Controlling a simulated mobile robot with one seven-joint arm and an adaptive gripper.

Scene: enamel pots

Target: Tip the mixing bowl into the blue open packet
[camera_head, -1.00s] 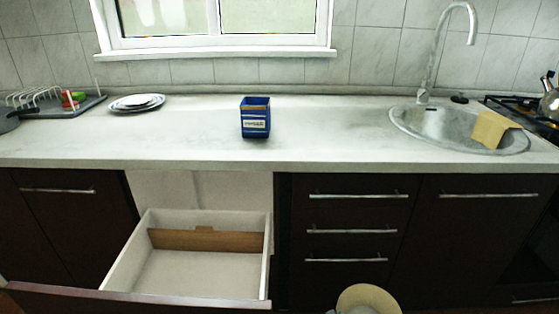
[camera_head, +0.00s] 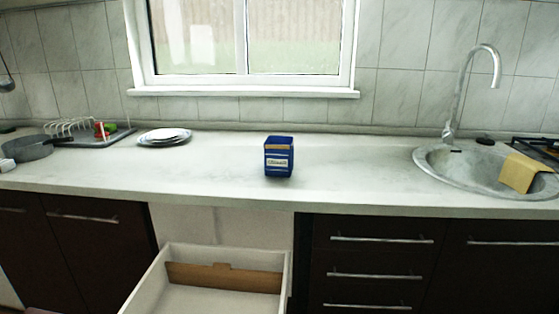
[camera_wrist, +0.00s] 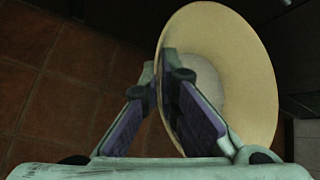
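The blue open packet (camera_head: 278,158) stands upright on the counter in the head view, near the middle, with its open top up. The cream mixing bowl (camera_wrist: 250,70) is in the wrist view, tilted on its side with its inside showing. My gripper (camera_wrist: 160,78) has one finger inside the bowl and one outside, shut on its wall near the rim. Neither the bowl nor my gripper shows in the head view now. The bowl's contents cannot be made out.
An open drawer (camera_head: 220,300) juts out below the counter (camera_head: 350,180). Plates (camera_head: 164,137), a dish rack (camera_head: 80,130) and a dark pan (camera_head: 30,148) are at left. A sink (camera_head: 470,170) with a yellow cloth (camera_head: 526,172) is at right. The counter around the packet is clear.

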